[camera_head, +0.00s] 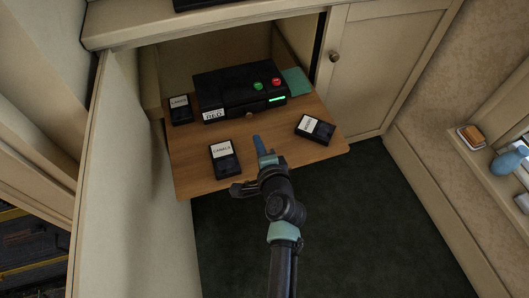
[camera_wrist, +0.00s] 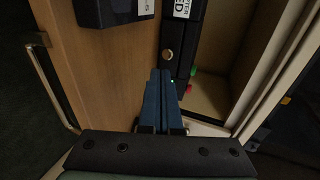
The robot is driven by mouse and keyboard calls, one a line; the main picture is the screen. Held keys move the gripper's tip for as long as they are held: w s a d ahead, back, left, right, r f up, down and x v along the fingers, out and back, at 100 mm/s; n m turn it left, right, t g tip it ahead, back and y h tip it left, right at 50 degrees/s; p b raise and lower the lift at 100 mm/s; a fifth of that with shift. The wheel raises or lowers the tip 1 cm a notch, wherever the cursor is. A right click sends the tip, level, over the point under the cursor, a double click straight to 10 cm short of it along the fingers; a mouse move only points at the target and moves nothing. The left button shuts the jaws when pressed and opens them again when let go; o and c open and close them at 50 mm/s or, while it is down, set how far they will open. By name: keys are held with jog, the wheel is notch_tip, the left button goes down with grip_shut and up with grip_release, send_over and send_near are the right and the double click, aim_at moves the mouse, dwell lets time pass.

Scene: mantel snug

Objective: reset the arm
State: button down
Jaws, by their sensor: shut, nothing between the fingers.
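My gripper (camera_head: 259,146) is shut and empty, its blue fingers together. In the head view it reaches over the front part of a wooden pull-out shelf (camera_head: 187,180), pointing toward a black box (camera_head: 225,92) with a red and a green button and a lit green strip. In the wrist view the closed blue fingers (camera_wrist: 160,90) point toward the box front, where a round knob (camera_wrist: 168,54) shows. I cannot tell how far the fingertips are from the box.
Black labelled cassettes lie on the shelf: one left of my gripper (camera_head: 226,168), one right (camera_head: 316,132), one at the back left (camera_head: 180,115). A green pad (camera_head: 296,81) lies beside the box. An open cabinet door (camera_head: 125,190) stands at left. Dark carpet (camera_head: 350,220) is clear at right.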

jog(key=v, duration=0.5)
jog(key=shift+w+r+p, duration=0.1)
jog(key=shift+p, duration=0.3)
